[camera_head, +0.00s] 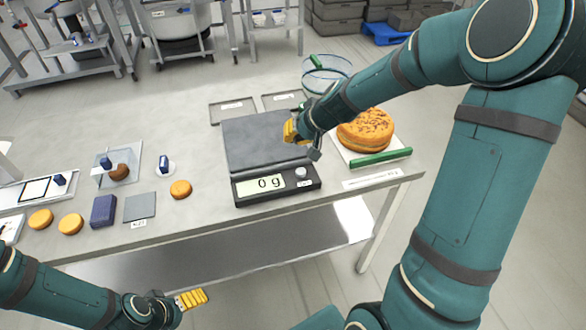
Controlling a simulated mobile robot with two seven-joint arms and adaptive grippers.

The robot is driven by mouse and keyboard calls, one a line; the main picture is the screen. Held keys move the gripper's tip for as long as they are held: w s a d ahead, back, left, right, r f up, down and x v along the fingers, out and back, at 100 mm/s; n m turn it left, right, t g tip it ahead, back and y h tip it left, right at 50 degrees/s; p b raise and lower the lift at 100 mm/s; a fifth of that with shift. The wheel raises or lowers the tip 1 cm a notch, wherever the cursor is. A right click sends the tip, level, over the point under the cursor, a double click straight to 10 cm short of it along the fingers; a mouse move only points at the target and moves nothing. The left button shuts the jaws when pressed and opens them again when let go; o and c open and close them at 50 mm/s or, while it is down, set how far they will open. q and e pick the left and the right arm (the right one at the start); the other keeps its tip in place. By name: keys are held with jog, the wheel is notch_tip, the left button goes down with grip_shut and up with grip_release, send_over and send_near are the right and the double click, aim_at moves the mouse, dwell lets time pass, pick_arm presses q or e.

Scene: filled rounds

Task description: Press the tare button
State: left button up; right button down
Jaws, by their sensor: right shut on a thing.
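The scale (265,158) stands in the middle of the table, with a bare dark weighing plate (250,139). Its display (260,185) reads 0 g. The pale round tare button (300,173) is on the front panel, right of the display, above a small label. My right gripper (291,131) is over the right part of the plate, behind the button and apart from it. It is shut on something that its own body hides. My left gripper (193,298) is low in front of the table; its finger gap cannot be made out.
A large round filled cake (365,130) and a green-handled tool (380,157) lie on a board right of the scale. A clear bowl (325,76) and shallow trays (233,109) are behind. Small rounds (180,189) and a dark blue box (103,210) are at left.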

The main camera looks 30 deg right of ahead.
jog(key=shift+d, duration=0.1)
jog(key=shift+f, duration=0.15)
jog(key=b, duration=0.7)
send_over(296, 173)
jog(key=f, duration=0.7)
jog(key=shift+w+d+f, duration=0.15)
jog(key=shift+w, duration=0.2)
jog(key=shift+f+b, duration=0.55)
jog(key=shift+f, duration=0.1)
jog(key=shift+f, duration=0.1)
jog(key=shift+f+b, duration=0.35)
jog(key=shift+b, duration=0.2)
